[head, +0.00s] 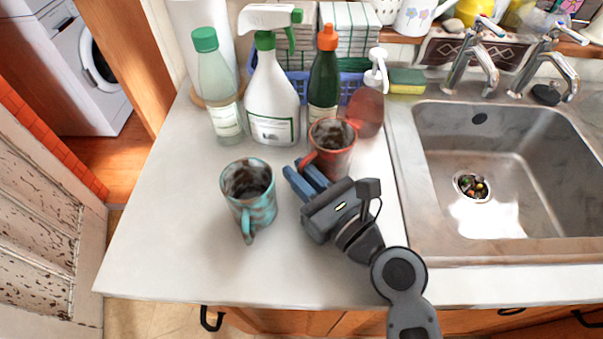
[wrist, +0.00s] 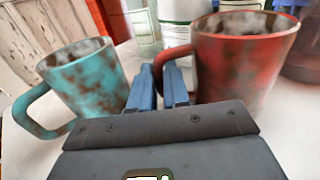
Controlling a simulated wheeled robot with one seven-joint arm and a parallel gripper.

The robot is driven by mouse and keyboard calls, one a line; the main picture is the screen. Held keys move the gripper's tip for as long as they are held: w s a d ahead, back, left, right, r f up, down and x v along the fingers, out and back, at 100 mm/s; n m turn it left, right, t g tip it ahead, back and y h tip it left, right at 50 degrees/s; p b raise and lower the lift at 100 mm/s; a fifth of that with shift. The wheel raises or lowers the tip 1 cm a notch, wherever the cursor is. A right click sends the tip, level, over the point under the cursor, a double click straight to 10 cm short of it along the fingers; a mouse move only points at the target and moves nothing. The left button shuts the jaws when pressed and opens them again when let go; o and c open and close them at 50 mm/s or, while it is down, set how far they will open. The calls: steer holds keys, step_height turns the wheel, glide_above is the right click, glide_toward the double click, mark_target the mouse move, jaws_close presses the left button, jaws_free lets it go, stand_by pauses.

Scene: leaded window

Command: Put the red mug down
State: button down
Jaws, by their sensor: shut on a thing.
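The red mug (head: 333,150) is upright, mottled with dark patches, at the back right of the white counter; it also shows in the wrist view (wrist: 240,65). My gripper (head: 303,180) reaches in from the front right. Its blue fingers (wrist: 171,88) are shut on the mug's red handle, which faces left in the wrist view. The mug's base is largely hidden, so I cannot tell whether it touches the counter. A turquoise mug (head: 250,195) with brown patches stands apart to the left of my gripper, its handle toward the front.
A clear bottle (head: 217,85), white spray bottle (head: 270,100), dark green bottle (head: 323,85) and reddish soap dispenser (head: 366,108) stand close behind. The metal sink (head: 500,160) is to the right. The counter's left and front (head: 170,240) are clear.

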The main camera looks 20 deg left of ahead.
steer(key=c, duration=1.6)
jaws_free()
steer(key=shift+f, duration=0.2)
steer(key=o, duration=0.5)
steer(key=shift+r, duration=0.1)
steer(key=shift+r, duration=0.25)
steer(key=b+v, duration=0.1)
steer(key=v, duration=1.1)
steer(key=shift+f+b, duration=0.15)
steer(key=shift+b, duration=0.25)
steer(key=shift+d, duration=0.15)
